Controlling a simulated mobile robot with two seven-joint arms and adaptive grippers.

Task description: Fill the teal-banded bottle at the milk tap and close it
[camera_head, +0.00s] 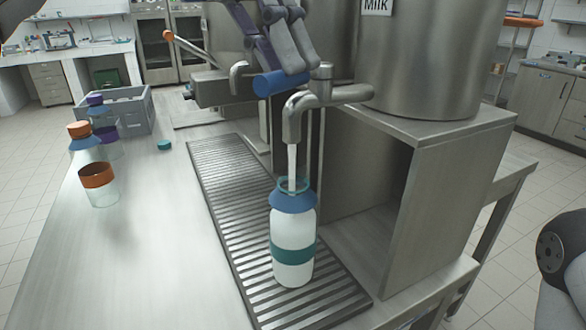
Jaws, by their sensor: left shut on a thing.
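The teal-banded bottle (293,256) stands upright and uncapped on the drip grate, directly under the milk tap (291,120). A white stream runs from the spout into its mouth. The body looks white up to the blue shoulder; the exact level inside the shoulder is hidden. My left gripper (282,68) is at the top centre, shut on the blue tap handle (268,86). A small teal cap (164,145) lies on the table left of the grate. My right gripper is out of view.
The steel milk tank (430,60) stands right of the tap above an open cabinet (440,190). An orange-banded jar (99,185), an orange-capped bottle (80,140) and a grey crate (134,110) stand on the left. Another tap handle (185,47) has an orange end. The table's front left is clear.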

